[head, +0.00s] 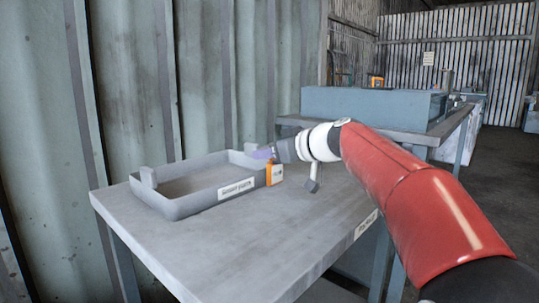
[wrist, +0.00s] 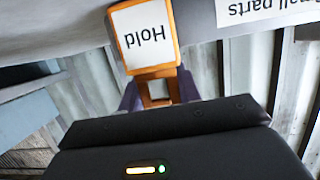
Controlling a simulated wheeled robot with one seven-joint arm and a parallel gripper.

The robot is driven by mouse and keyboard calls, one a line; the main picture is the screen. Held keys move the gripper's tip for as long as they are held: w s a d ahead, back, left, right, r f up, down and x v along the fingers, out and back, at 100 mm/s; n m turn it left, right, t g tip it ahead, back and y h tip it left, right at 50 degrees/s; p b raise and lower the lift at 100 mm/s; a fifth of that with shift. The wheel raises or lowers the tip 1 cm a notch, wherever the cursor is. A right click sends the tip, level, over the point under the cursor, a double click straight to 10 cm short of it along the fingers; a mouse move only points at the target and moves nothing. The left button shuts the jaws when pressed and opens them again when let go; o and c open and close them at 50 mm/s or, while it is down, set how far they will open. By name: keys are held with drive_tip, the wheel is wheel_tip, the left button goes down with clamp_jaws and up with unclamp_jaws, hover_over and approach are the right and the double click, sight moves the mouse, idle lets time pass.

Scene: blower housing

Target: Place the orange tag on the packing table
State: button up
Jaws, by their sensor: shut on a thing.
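The orange tag (head: 276,175) shows at the right end of the tray on the near grey table (head: 270,235). In the wrist view the tag (wrist: 148,40) has a white face reading "Hold", upside down in the picture, with an orange border and a stem. My gripper (head: 263,153) is shut on the stem, with a purple finger (wrist: 188,85) on either side in the wrist view. I cannot tell whether the tag touches the table or the tray wall. The table's front-edge label is partly hidden by my arm.
The grey tray (head: 180,208), labelled "small parts", takes up the table's back left. The table's front is clear. A second table behind carries a blue-grey bin (head: 370,105), with an orange item (head: 376,80) showing above it. A corrugated wall (head: 230,70) stands close behind the tray.

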drive_tip(key=shift+f, duration=0.2)
drive_tip(key=o, duration=1)
drive_tip(key=shift+r, duration=0.25)
drive_tip(key=b+v, duration=0.1)
drive_tip(key=v, duration=1.1)
